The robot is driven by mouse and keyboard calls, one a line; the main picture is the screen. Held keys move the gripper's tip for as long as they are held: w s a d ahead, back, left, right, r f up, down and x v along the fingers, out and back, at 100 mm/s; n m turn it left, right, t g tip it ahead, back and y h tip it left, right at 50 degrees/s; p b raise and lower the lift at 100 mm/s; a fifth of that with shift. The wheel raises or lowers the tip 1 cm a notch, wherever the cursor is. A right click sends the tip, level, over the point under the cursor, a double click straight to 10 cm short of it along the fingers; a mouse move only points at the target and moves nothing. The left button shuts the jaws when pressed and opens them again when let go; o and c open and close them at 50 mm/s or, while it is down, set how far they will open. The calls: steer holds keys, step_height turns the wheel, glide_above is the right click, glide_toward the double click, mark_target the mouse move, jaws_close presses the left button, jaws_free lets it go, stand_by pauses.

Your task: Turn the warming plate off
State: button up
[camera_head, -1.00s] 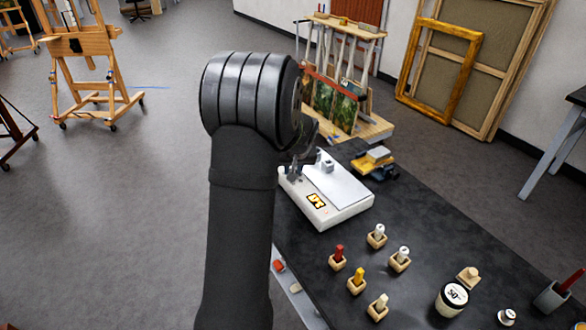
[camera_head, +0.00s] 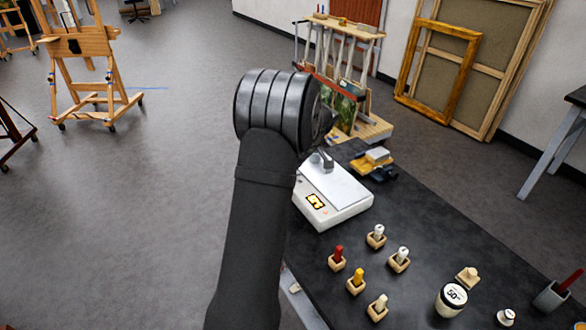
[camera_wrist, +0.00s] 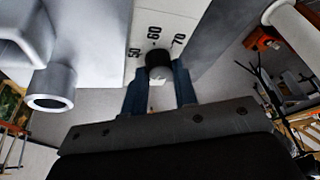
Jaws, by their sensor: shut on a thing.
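The warming plate (camera_head: 345,190) is a white box with a pale flat top on the dark table. A small yellow and black display (camera_head: 315,201) is on its front; I cannot read it. In the wrist view, a short black knob (camera_wrist: 159,60) stands at a white scale (camera_wrist: 150,20) marked 50, 60 and 70. My gripper (camera_wrist: 158,78) is shut on this knob, with a bluish finger on each side of it. In the head view, my arm hides the gripper and the knob. A grey upright part (camera_head: 325,160) stands at the plate's back left; its full shape is unclear.
Several small wooden holders with coloured sticks (camera_head: 357,280) stand in front of the plate. A labelled jar (camera_head: 451,298) is at front right. A yellow and grey object (camera_head: 373,162) sits close behind the plate's right side. A rack with paintings (camera_head: 345,85) stands beyond.

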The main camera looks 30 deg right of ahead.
steer(key=n, duration=0.2)
steer(key=n+g+y, duration=0.1)
steer(key=n, duration=0.1)
steer(key=shift+f+n+g, duration=0.1)
steer(key=shift+n+g, duration=0.2)
steer(key=n+g, duration=0.1)
steer(key=n, duration=0.3)
steer(key=shift+w+n+g+y, duration=0.1)
steer(key=shift+n+g+y, duration=0.3)
steer(key=o, duration=1)
steer(key=v, duration=1.7)
steer(key=shift+r, duration=0.25)
steer(key=shift+w+f, duration=0.1)
